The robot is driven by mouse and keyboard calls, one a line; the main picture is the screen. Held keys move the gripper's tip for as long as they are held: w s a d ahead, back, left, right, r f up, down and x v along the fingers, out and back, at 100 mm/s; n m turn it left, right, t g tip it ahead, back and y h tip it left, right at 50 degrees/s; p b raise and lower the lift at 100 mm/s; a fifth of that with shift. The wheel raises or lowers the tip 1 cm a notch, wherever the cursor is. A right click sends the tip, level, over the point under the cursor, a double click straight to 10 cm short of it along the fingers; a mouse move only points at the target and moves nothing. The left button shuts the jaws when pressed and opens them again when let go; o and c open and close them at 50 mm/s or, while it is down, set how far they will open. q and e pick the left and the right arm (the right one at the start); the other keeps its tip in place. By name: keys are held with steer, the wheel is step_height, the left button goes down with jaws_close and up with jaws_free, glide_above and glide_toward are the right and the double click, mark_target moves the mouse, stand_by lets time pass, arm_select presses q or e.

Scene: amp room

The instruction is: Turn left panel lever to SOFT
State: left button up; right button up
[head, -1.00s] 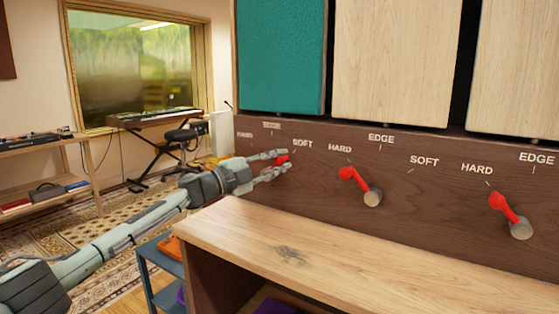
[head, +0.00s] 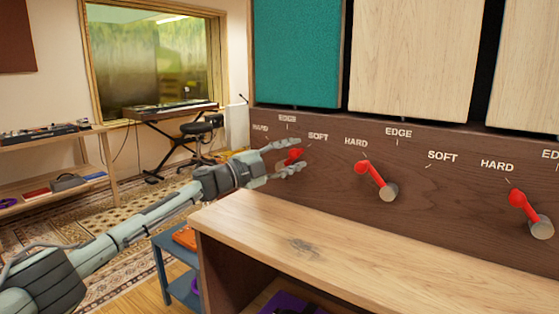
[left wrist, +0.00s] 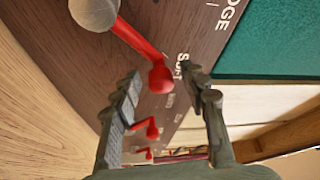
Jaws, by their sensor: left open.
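The left panel lever (head: 292,156) is red and partly hidden by my left gripper (head: 296,155) in the head view. In the left wrist view, the lever (left wrist: 138,43) runs from its grey pivot (left wrist: 93,12) toward the SOFT label (left wrist: 182,66), and its round tip lies close beside that label. My left gripper is open, with one finger on each side of the lever's tip. I cannot tell whether a finger touches it. The SOFT label (head: 318,136) also shows in the head view. My right gripper is not in view.
The middle lever (head: 369,175) and right lever (head: 524,206) point toward HARD. A wooden shelf top (head: 330,240) juts out below the panel. A blue cart (head: 168,243) stands left of it. Teal and pale wood panels (head: 298,50) are above the labels.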

arm_select(q)
steer(key=v, duration=1.1)
steer(key=shift+a, duration=0.15)
steer(key=shift+s+f, duration=0.1)
steer(key=shift+s, duration=0.05)
